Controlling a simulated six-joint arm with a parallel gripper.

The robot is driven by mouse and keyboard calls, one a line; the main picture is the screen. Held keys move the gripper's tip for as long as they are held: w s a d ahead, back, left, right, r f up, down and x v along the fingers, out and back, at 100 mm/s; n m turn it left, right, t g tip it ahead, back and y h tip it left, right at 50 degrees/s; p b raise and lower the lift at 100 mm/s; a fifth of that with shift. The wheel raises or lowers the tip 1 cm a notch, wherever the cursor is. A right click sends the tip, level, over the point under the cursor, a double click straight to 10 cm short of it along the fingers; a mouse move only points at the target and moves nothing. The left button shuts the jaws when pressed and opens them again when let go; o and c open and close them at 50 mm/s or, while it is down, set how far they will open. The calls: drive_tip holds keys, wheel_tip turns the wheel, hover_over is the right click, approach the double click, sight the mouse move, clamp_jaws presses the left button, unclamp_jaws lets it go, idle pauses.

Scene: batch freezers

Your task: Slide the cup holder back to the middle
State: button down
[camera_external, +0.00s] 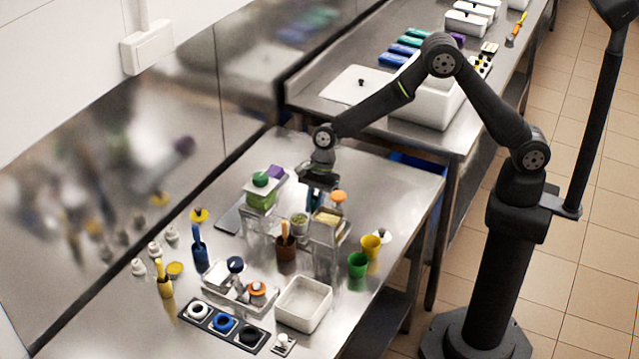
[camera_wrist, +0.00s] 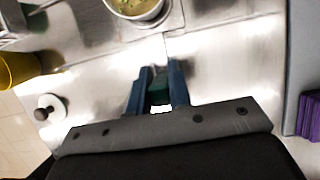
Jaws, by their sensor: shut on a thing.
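My gripper (camera_external: 316,199) points down over the far part of the near steel table, behind a clear stand (camera_external: 324,240) with trays on top. In the wrist view its two blue fingers (camera_wrist: 158,88) are closed around a small dark green piece (camera_wrist: 160,90). What that piece belongs to is partly hidden; it could be part of the cup holder, but I cannot tell. A metal panel holding a round cup with greenish contents (camera_wrist: 136,6) lies just ahead of the fingers; the cup also shows in the external view (camera_external: 299,220). A yellow cup (camera_external: 371,246) and a green cup (camera_external: 358,264) stand right of the stand.
A clear stand with a green-filled container (camera_external: 260,198) is left of my gripper. A white tub (camera_external: 303,304), a black strip with coloured rings (camera_external: 223,324) and blue and yellow bottles are nearer the front. A purple block (camera_wrist: 311,115) is at the wrist view's right edge.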

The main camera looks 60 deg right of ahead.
drive_tip(key=shift+s, duration=0.4)
drive_tip(key=c, duration=1.3)
unclamp_jaws()
drive_tip(key=shift+r, duration=0.1)
drive_tip(key=v, duration=1.7)
drive_tip(key=shift+d, duration=0.15)
